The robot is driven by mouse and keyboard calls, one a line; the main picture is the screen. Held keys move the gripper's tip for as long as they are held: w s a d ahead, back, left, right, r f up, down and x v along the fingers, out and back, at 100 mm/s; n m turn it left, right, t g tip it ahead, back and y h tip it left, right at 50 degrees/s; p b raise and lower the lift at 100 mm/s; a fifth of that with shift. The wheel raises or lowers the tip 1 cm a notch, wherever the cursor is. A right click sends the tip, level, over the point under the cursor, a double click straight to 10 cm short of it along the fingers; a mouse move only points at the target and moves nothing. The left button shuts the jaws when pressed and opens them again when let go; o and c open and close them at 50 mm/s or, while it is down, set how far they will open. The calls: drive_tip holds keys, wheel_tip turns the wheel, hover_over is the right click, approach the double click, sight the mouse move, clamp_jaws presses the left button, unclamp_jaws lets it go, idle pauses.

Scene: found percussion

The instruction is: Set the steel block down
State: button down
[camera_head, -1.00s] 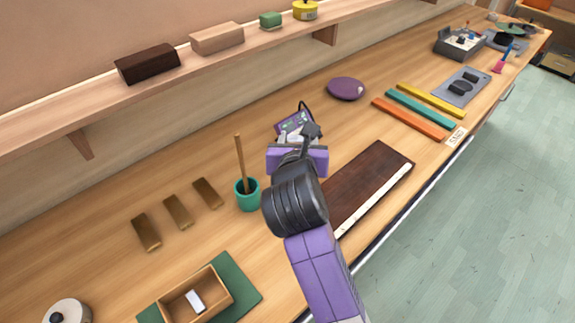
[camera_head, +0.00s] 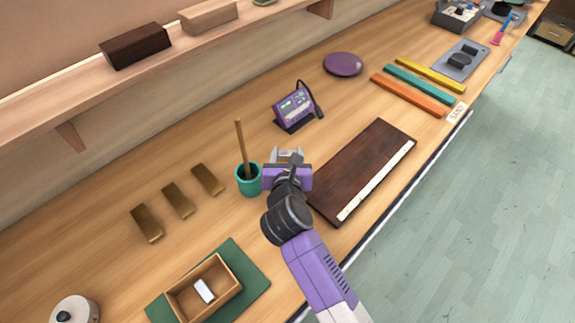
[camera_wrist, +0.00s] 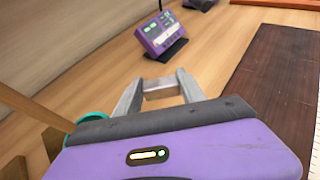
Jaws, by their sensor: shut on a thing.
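The steel block (camera_wrist: 160,88) is a small grey piece between my fingertips in the wrist view. My gripper (camera_wrist: 160,92) is shut on it. In the head view my gripper (camera_head: 287,156) is over the workbench, between the teal cup and the dark wooden board, with the block mostly hidden among the fingers. I cannot tell whether the block touches the bench top.
The teal cup (camera_head: 249,184) with an upright stick stands close on the left. The dark board (camera_head: 362,170) lies close on the right. A purple device (camera_head: 295,108) stands behind. An open wooden box (camera_head: 180,301) sits on a green mat (camera_head: 252,289). Bare bench lies behind the gripper.

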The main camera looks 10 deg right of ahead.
drive_tip(key=shift+f, duration=2.5)
drive_tip(key=shift+f+b, duration=0.15)
drive_tip(key=shift+b, duration=0.15)
drive_tip(key=c, duration=1)
unclamp_jaws()
drive_tip(key=shift+o, duration=0.2)
drive_tip(key=shift+s, duration=0.1)
drive_tip(key=v, duration=1.2)
